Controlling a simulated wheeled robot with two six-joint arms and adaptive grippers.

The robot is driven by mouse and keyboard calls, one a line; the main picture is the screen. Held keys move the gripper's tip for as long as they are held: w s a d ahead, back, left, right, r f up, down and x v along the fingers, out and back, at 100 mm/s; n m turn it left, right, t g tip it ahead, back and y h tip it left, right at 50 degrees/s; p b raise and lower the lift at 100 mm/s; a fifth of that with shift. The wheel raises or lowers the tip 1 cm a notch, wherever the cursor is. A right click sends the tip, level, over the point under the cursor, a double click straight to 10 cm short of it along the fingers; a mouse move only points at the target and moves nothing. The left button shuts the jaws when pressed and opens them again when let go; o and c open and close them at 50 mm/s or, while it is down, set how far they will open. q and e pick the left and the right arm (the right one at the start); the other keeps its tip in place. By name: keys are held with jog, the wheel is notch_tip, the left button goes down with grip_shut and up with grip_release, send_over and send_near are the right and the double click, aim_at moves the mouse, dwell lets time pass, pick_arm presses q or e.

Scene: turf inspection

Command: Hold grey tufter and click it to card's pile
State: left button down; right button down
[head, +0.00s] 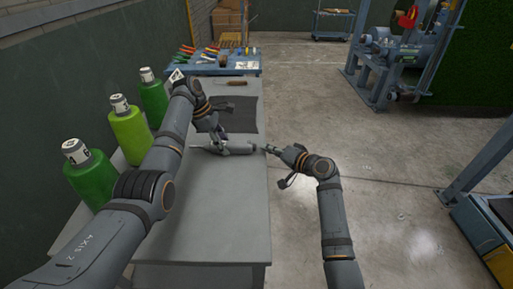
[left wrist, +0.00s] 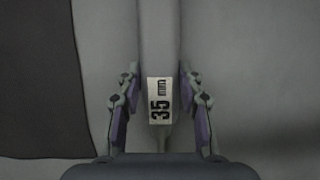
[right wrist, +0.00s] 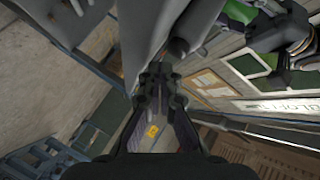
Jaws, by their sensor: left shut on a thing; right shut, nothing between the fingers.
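The grey tufter (head: 240,149) lies across the grey table in the head view, its right end near the table's right edge. My left gripper (head: 221,139) is shut on it from above. In the left wrist view the tufter (left wrist: 159,40) runs between the fingers, and a white label (left wrist: 159,100) on it reads "35 mm". My right gripper (head: 268,149) is shut and empty at the tufter's right end; I cannot tell whether it touches. The right wrist view shows its closed fingertips (right wrist: 160,82) below a grey shape. I cannot make out a readable card.
Several green cones (head: 93,175) with white tops stand along the table's left side. A dark mat (head: 240,115) lies behind the tufter. A blue rack of tools (head: 210,60) stands at the far end. The table's front (head: 215,220) is clear.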

dwell(0.5)
jog(key=shift+a, duration=0.4)
jog(key=shift+a, duration=0.6)
dwell(0.8)
jog(key=shift+d, duration=1)
jog(key=d, duration=0.5)
dwell(0.4)
